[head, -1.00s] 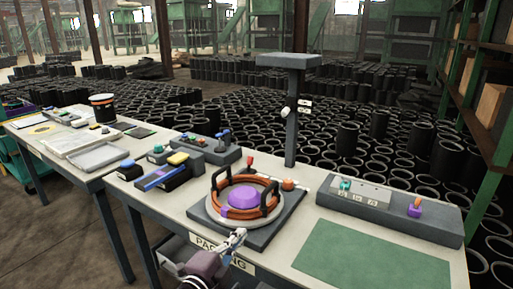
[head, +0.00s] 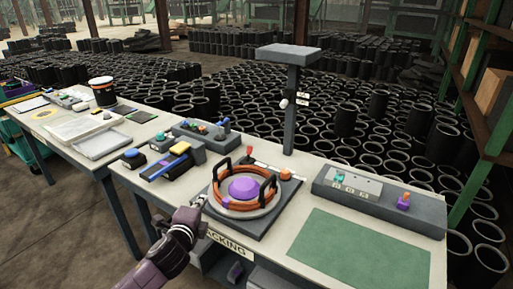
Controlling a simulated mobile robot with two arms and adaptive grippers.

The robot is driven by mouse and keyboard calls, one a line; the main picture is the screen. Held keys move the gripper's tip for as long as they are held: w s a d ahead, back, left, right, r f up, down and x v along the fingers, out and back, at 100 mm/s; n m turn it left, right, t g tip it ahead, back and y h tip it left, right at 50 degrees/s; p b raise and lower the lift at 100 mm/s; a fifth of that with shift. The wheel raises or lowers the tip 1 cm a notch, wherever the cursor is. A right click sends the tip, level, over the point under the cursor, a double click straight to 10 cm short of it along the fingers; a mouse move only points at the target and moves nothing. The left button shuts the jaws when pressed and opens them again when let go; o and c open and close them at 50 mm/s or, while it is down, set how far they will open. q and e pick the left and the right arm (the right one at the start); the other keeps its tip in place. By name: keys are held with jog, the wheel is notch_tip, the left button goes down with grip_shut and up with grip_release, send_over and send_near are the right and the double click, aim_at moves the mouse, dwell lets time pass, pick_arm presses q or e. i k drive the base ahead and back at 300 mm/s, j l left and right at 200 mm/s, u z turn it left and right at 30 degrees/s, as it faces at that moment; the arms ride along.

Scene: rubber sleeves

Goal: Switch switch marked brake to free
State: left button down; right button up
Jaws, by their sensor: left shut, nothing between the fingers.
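No brake marking is readable. Possible switches are a white knob (head: 284,103) beside two small labels (head: 302,100) on the grey post, a red lever (head: 249,151) behind the round turntable (head: 222,209), a teal control (head: 341,177) on the long grey console, and a purple control with an orange tip (head: 403,200) at the console's right end. My left gripper (head: 200,202) is shut and empty at the table's front edge, just left of the turntable's base. It appears apart from every control. My right gripper is not in view.
The turntable carries an orange ring, black handles and a purple dome (head: 243,189). An orange button (head: 285,174) sits at its back right. The grey post (head: 291,120) rises behind. Other control boxes (head: 205,135) stand left. A green mat (head: 360,252) lies clear at right front.

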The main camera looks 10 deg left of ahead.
aim_at(249, 149)
jog(key=i+l, duration=0.25)
jog(key=i, duration=0.2)
jog(key=i+l, duration=0.2)
jog(key=i, duration=0.25)
